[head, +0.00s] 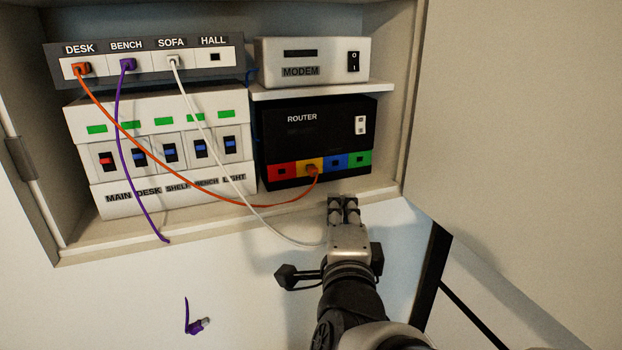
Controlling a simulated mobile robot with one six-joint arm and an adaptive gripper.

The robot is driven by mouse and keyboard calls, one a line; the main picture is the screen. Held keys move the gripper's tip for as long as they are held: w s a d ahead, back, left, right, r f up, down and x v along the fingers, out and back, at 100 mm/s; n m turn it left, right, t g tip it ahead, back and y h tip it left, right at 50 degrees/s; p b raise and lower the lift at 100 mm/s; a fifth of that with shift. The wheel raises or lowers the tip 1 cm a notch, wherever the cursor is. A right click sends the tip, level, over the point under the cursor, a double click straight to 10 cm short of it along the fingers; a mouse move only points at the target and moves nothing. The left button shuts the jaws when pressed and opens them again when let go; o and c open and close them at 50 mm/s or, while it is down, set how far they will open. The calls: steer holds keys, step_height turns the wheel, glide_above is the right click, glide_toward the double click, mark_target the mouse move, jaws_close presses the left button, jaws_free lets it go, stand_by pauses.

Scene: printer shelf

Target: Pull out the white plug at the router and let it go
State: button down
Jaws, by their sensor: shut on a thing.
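The router (300,135) is a black box at the right of the cabinet with red, yellow, blue and green ports. An orange plug (311,168) sits in its yellow port. The red, blue and green ports show no plug. A white cable (240,188) runs from the SOFA socket down over the cabinet's lower edge to my gripper (343,205). My gripper is shut, in front of the shelf edge below the router, apart from the ports. The white cable's end disappears at the gripper; the white plug in its jaws is hidden.
A socket strip (140,63) and a breaker box (150,148) fill the left. The modem (312,62) stands on a small shelf above the router. A purple cable (122,150) hangs loose from BENCH. A purple plug with a cable stub (197,325) lies below the cabinet. An open door (520,120) is right.

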steer(key=shift+s+a+f+b, duration=0.45)
steer(key=shift+s+a, duration=0.25)
steer(key=shift+a, duration=0.15)
steer(key=shift+s+a+f+b, duration=0.4)
steer(key=shift+s+a+b, duration=0.1)
steer(key=shift+s+a, duration=0.25)
steer(key=shift+s+a+f+b, duration=0.45)
steer(key=shift+s+a, duration=0.15)
steer(key=shift+a, duration=0.3)
steer(key=shift+s+a, duration=0.2)
steer(key=shift+a, duration=0.25)
steer(key=shift+s+a+f+b, duration=0.25)
steer(key=shift+s+a+b, duration=0.15)
steer(key=shift+s+a, duration=0.7)
